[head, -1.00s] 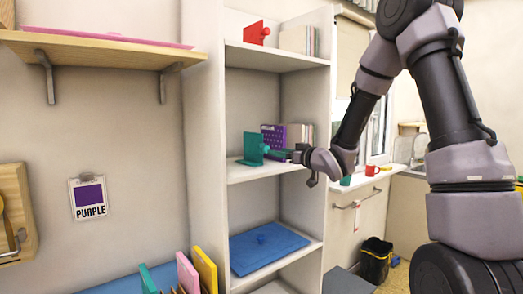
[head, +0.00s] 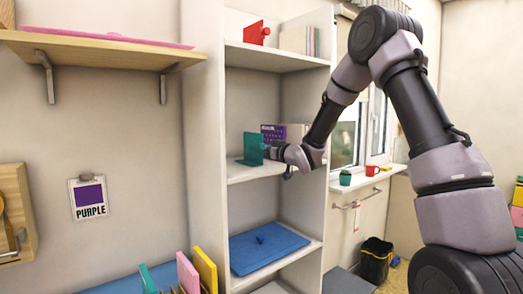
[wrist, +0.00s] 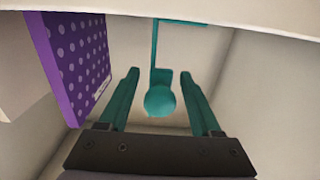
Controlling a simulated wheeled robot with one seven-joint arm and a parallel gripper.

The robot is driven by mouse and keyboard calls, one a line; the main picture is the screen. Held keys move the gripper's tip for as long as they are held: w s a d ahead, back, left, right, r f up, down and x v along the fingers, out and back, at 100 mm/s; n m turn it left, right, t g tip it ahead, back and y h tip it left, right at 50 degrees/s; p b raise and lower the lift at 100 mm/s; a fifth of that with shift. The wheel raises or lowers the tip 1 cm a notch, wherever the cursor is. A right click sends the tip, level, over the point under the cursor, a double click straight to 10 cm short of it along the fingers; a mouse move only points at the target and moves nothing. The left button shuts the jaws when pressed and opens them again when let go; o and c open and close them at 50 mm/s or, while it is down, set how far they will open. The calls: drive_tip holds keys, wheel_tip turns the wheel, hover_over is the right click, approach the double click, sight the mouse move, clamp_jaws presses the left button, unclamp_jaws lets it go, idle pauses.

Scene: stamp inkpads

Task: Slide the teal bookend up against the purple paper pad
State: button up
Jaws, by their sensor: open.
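The teal bookend (head: 252,149) stands upright on the middle shelf of the white shelf unit. Its round knob (wrist: 160,100) lies between the two teal fingers of my gripper (wrist: 162,82) in the wrist view, with gaps at both sides. My gripper is open and also shows in the head view (head: 267,152), partly hiding the knob. The purple paper pad (head: 272,133) stands behind the gripper on the same shelf. In the wrist view the dotted purple pad (wrist: 78,60) is left of the fingers, apart from the bookend.
The shelf above holds a red bookend (head: 257,33) and upright pads or books (head: 309,40). A blue flat piece with a knob (head: 268,247) lies on the shelf below. A purple label card (head: 90,197) hangs on the wall at left.

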clamp_jaws()
drive_tip(key=shift+d, duration=0.1)
idle(1.2)
